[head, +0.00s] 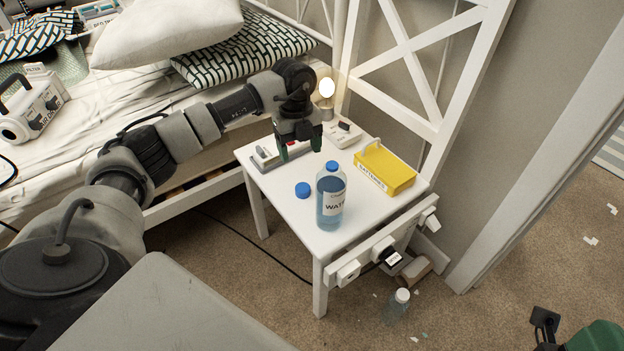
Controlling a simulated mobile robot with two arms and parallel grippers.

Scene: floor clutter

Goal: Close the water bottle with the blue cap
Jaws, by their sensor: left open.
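A clear water bottle (331,203) with bluish water and a white label stands upright on the white bedside table (262,178). Its top (333,166) looks blue; I cannot tell whether that is a cap or the tinted neck. A round blue cap (303,189) lies on the table just left of the bottle, apart from it. My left gripper (300,150) is open and empty, pointing down over the back of the table, behind the cap and bottle. Part of my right gripper (546,322) shows at the bottom right corner, cut off by the frame.
A yellow batteries box (388,170) stands right of the bottle. A grey device (278,154), a white device (342,133) and a lit lamp (327,88) are at the back. Another bottle (397,306) with a white cap stands on the floor. The table's front left is clear.

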